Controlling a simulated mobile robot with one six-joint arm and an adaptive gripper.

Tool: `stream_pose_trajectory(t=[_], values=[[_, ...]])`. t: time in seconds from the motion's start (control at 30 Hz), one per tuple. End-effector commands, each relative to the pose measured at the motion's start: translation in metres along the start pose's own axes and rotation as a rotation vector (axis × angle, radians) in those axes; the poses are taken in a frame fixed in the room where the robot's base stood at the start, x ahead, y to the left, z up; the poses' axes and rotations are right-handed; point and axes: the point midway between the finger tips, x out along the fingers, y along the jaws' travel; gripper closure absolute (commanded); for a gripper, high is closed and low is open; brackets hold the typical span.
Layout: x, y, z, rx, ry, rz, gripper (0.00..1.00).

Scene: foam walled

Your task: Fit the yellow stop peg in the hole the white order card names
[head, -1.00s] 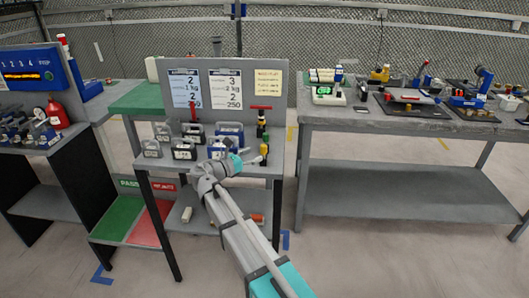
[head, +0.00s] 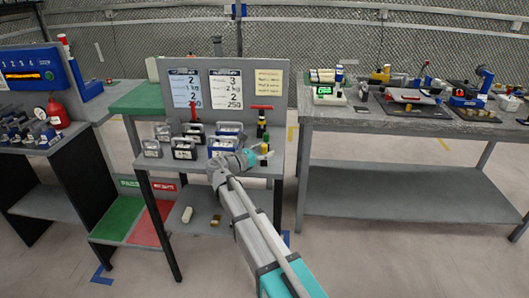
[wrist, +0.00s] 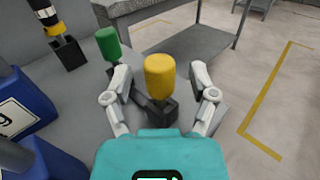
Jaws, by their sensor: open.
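The yellow stop peg (wrist: 160,76) stands upright in a dark holder, seen in the wrist view. My gripper (wrist: 160,82) is open, with one finger on each side of the peg and a visible gap to both. In the head view my gripper (head: 262,154) is at the right front of the small grey table, by the peg row. A white order card (head: 225,90) hangs on the upright board behind; its large figures read 3, 2 and 250, but the smaller print is unclear. The hole it names cannot be made out.
A green peg (wrist: 108,43) stands close beside the left finger. Several weight blocks with handles (head: 183,149) stand left of my gripper. A blue-tinted card (head: 185,89) and a cream card (head: 268,82) flank the white one. A long workbench (head: 390,122) is at right.

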Motion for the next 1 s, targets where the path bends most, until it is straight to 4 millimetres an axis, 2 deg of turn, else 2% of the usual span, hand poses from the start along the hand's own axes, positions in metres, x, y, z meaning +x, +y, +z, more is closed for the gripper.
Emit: stream_pose_trajectory(t=[0.43, 0.47, 0.83, 1.0], values=[[0.0, -0.0003, 0.0, 0.0, 0.0, -0.001, 0.26], [0.0001, -0.0003, 0.0, 0.0, 0.0, -0.001, 0.3], [0.0004, -0.0004, 0.0, 0.0, 0.0, -0.001, 0.99], [0.0006, -0.0005, 0.0, 0.0, 0.0, -0.001, 1.0]])
